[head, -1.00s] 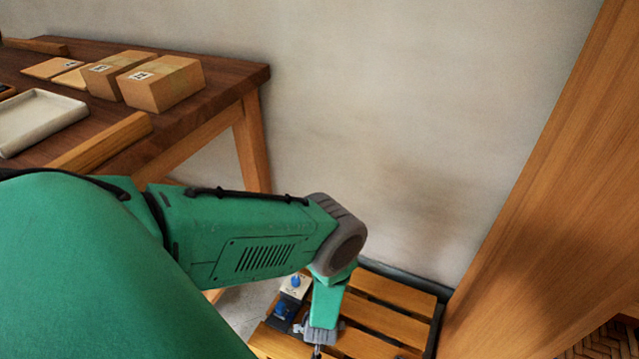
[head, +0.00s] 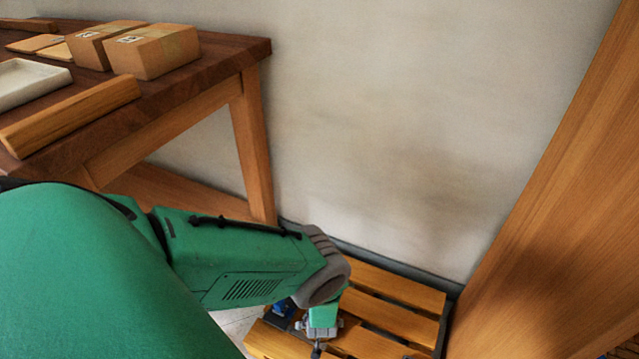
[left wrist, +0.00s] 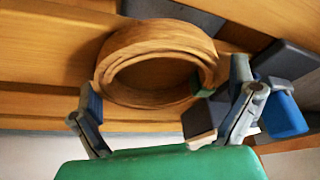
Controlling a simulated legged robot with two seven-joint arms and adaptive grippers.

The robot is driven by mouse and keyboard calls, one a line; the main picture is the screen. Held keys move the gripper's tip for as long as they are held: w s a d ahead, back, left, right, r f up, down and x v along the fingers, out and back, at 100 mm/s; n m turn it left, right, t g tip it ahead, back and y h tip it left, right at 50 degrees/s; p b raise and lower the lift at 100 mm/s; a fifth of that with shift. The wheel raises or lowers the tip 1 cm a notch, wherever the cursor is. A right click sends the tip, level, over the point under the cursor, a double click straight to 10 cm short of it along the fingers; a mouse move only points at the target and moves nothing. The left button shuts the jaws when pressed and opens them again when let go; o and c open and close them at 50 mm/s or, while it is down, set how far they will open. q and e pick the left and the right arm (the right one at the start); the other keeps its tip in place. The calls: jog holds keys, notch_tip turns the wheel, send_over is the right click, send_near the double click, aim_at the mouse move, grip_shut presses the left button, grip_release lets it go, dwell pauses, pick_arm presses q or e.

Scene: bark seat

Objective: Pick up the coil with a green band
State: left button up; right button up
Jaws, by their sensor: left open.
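The coil (left wrist: 158,38) is a ring of brown, bark-like strip lying on wooden slats in the left wrist view. A small green band (left wrist: 203,82) shows on its right side. My left gripper (left wrist: 165,88) is open, one finger on each side of the coil's lower part, and nothing is between the fingers that I can see being held. In the head view my left gripper (head: 320,338) points down over the slatted seat (head: 395,317), and the coil is hidden behind my arm there. My right gripper is not in view.
Near the right finger are a dark block with a tan face (left wrist: 203,118) and a blue piece (left wrist: 283,108). A dark wooden table (head: 215,62) with cardboard boxes (head: 155,52) stands left. A wooden panel (head: 560,190) rises on the right, a plain wall behind.

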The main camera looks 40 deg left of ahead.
pick_arm(q)
jog(key=shift+d+r, duration=0.15)
jog(key=shift+d, duration=0.05)
jog(key=shift+d+r, duration=0.1)
jog(key=c, duration=0.9)
pick_arm(e)
jog(key=shift+d+f, duration=0.1)
jog(key=shift+d, duration=0.3)
jog(key=shift+a, duration=0.1)
